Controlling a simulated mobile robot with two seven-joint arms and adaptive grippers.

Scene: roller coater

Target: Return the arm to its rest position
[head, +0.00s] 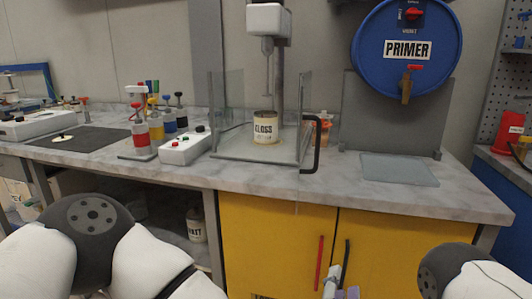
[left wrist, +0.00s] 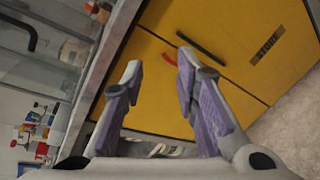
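My left gripper (head: 338,287) shows at the bottom edge of the head view, in front of the yellow cabinet doors (head: 278,240). In the left wrist view this gripper (left wrist: 160,66) is open, with its two purple-padded fingers spread and nothing between them. The yellow doors (left wrist: 165,85) with a red and a black handle lie beyond the fingertips, and the fingers look apart from them. My white left arm fills the lower left of the head view. Part of my right arm shows at the lower right, but its gripper is out of view.
A grey marbled counter (head: 280,177) runs across the scene. On it stand a clear-walled mixer holding a GLOSS can (head: 265,128), a white button box (head: 184,149) and coloured bottles (head: 140,138). A blue PRIMER drum (head: 408,48) is at right. A can (head: 196,226) sits below the counter.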

